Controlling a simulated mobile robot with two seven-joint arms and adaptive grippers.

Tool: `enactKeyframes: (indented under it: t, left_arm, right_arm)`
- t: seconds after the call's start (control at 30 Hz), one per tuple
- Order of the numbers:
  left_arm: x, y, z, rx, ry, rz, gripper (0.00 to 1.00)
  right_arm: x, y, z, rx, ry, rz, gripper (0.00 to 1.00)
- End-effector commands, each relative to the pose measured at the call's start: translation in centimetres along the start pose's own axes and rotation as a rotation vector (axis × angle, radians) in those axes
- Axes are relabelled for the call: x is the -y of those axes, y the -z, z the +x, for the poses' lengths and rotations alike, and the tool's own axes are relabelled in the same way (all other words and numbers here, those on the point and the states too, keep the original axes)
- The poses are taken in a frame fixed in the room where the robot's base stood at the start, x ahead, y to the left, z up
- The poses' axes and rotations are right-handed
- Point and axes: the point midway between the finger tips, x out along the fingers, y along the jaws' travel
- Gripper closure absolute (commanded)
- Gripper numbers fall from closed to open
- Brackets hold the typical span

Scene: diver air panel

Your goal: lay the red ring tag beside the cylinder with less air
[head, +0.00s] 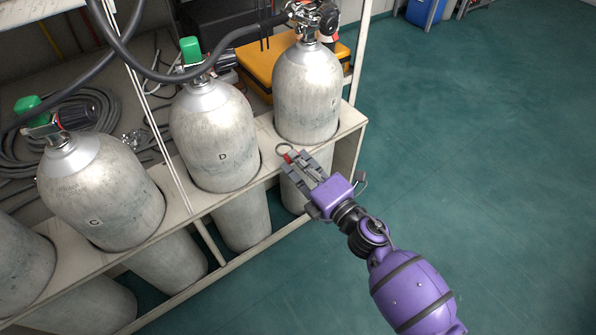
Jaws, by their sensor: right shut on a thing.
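My right gripper (299,165) is shut on the red ring tag (288,157). The tag has a red part between the fingertips and a dark ring (284,149) sticking out past them. The gripper is at the front edge of the rack shelf, between cylinder D (213,135) and the cylinder to its right (306,92). Whether the tag touches the shelf I cannot tell. Cylinder C (101,190) stands further left. The cylinders are grey, scuffed and upright in the rack. No gauge reading is legible. My left gripper is not in view.
The pale rack (348,122) holds the cylinders in holes. A black hose (150,70) arches over them. A yellow case (258,70) and coiled hoses (97,122) lie behind. Green caps (190,49) top some valves. The green floor (480,150) at right is clear.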

Motion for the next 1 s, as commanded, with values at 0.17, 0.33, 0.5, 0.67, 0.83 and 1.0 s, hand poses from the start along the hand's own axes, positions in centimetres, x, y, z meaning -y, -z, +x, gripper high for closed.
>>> enactKeyframes:
  t: [0.17,0.33,0.5,0.67,0.83,1.0]
  left_arm:
    - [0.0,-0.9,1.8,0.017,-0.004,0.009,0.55]
    - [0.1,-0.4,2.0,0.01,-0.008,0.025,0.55]
    - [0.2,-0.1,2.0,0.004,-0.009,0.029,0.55]
    - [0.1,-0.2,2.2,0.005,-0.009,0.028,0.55]
    - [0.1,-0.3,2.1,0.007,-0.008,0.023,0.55]
    - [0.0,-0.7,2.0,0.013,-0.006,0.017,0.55]
  right_arm:
    - [3.3,0.5,0.1,0.001,0.003,0.005,1.0]
    - [3.3,0.5,0.1,0.0,0.0,0.0,1.0]
    - [3.4,0.5,0.1,0.0,0.0,0.0,1.0]
    - [3.6,0.6,0.1,0.0,0.0,0.001,0.8]
    - [3.5,0.6,0.1,0.0,0.0,0.0,0.7]
    - [3.5,0.6,0.1,0.0,0.0,0.0,0.7]
